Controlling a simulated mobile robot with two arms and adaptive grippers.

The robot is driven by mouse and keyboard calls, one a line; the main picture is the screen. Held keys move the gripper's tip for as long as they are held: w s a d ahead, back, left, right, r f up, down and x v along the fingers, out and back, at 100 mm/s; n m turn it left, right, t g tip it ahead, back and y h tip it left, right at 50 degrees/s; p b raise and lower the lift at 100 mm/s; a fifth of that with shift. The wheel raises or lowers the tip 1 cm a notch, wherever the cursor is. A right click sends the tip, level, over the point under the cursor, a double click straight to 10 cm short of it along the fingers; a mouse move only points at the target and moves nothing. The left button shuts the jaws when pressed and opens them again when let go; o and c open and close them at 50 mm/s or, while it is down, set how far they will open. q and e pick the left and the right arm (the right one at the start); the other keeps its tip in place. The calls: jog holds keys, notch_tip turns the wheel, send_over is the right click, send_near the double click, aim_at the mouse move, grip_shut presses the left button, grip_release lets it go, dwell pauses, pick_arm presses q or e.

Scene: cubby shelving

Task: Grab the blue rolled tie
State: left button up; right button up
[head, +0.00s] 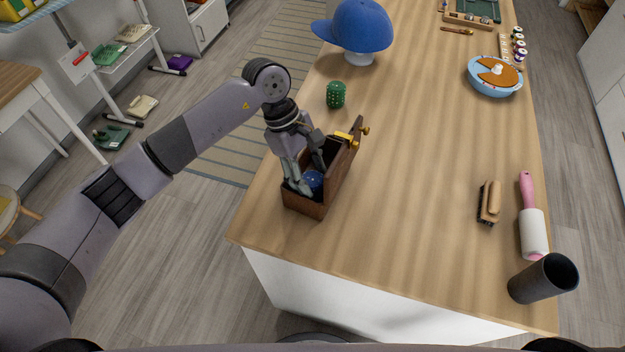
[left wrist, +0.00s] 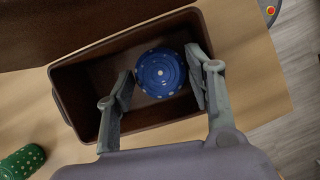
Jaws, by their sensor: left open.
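The blue rolled tie (head: 313,180) is a round blue roll with pale dots. It lies inside a small brown wooden box (head: 321,205) near the left edge of the table. My left gripper (head: 309,180) reaches down into the box and is open. In the left wrist view its fingers (left wrist: 162,84) stand on the left and right sides of the tie, with a small gap on the left. My right gripper is not in view.
A green dotted roll (head: 336,94) stands behind the box, with a blue cap (head: 361,27) farther back. A brush (head: 490,202), a pink-handled lint roller (head: 532,226) and a dark cup (head: 543,279) are at the right. The table's middle is clear.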

pick_arm(q)
jog(key=shift+x, duration=1)
jog(key=shift+s+d+f, duration=0.15)
jog(key=shift+d+f, duration=0.05)
jog(key=shift+f, duration=0.1)
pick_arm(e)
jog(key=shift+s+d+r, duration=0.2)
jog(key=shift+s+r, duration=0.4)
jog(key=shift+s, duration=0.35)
pick_arm(q)
jog(key=shift+c, duration=0.5)
jog(key=c, duration=0.7)
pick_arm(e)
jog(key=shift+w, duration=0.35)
